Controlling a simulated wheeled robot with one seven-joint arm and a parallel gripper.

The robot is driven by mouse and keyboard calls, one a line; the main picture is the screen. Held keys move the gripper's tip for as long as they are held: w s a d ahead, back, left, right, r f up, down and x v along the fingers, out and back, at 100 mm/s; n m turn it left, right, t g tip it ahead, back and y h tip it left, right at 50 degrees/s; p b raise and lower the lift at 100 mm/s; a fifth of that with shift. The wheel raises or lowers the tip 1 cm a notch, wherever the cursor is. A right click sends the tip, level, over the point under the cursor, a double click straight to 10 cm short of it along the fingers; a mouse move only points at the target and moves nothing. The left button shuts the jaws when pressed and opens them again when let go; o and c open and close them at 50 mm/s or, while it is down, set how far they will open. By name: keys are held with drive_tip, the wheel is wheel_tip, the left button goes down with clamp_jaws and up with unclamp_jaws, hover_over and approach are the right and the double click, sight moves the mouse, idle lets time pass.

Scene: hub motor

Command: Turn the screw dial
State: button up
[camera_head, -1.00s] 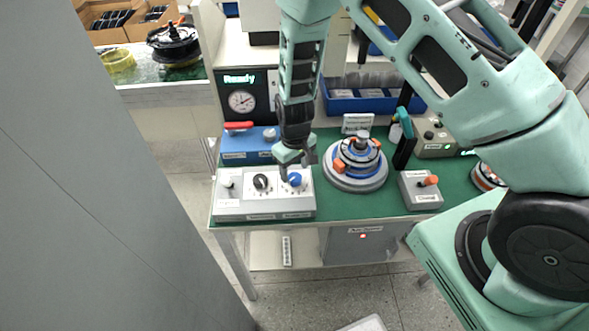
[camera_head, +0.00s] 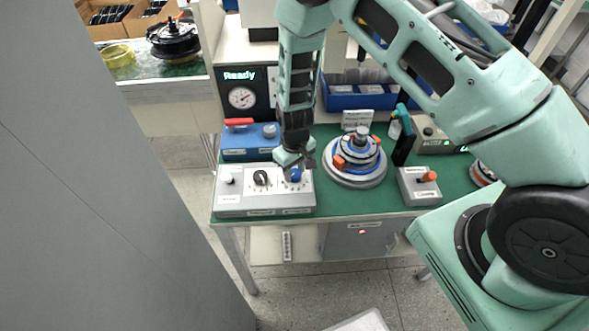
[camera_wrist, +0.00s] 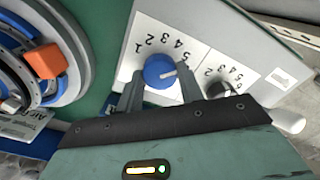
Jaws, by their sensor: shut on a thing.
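A light grey control box (camera_head: 235,204) stands at the front left of the green table. It bears a blue dial (camera_head: 296,175) at its right and a black dial (camera_head: 261,178) to its left. My gripper (camera_head: 295,166) reaches down over the blue dial. In the wrist view, its two fingers (camera_wrist: 160,86) are shut on the sides of the blue dial (camera_wrist: 157,69), which has a white pointer mark. Printed numbers run around it, and the black dial (camera_wrist: 221,87) is just right of the fingers. The labels on the box front are too small to read.
A round hub motor (camera_head: 355,165) with orange clamps stands close to the right of the box. A blue box with a red handle (camera_head: 239,122) is behind. A small grey box with an orange lever (camera_head: 429,177) is farther right. A screen (camera_head: 240,75) reads "Ready".

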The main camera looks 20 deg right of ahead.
sight(294, 173)
drive_tip(key=shift+m, duration=0.3)
drive_tip(key=m+b, duration=0.2)
drive_tip(key=shift+m, duration=0.3)
drive_tip(key=shift+m+b, duration=0.5)
drive_tip(key=shift+m, duration=1)
drive_tip(key=o, duration=1)
drive_tip(key=shift+r, duration=0.1)
wheel_tip(294, 173, up, 17)
drive_tip(key=b, duration=0.4)
drive_tip(key=shift+r, duration=0.15)
